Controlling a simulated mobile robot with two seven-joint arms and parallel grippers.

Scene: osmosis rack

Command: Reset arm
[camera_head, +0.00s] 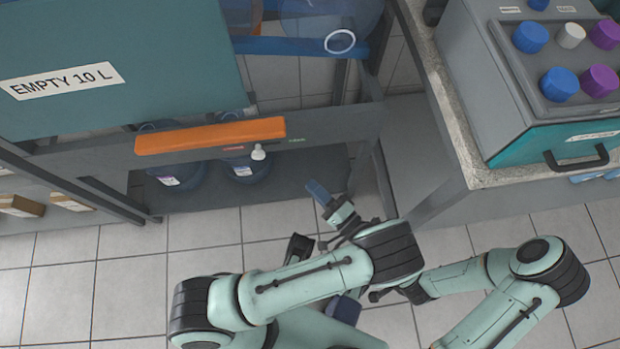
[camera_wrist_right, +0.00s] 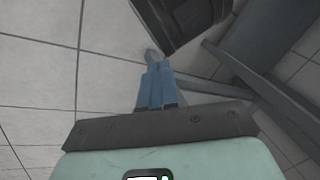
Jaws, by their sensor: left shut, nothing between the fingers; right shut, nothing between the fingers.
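My left arm (camera_head: 310,283) comes in from the left and reaches across the middle of the head view. Its gripper (camera_head: 318,192) has blue fingers, shut and empty, in the air in front of the dark lower shelf. My right arm (camera_head: 462,278) comes in from the right and passes behind the left one, which hides its far end. In the right wrist view, the right gripper (camera_wrist_right: 157,85) has its blue fingers shut with nothing between them, above the tiled floor. A dark part at the top of that view is close to its fingertips.
A rack with an orange bar (camera_head: 210,142) and a teal panel labelled EMPTY 10 L (camera_head: 130,50) stands ahead. Blue bottles (camera_head: 246,168) sit on its lower shelf. At right, a counter (camera_head: 462,150) carries a grey and teal case (camera_head: 520,100) with coloured caps. Tiled floor is open at left.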

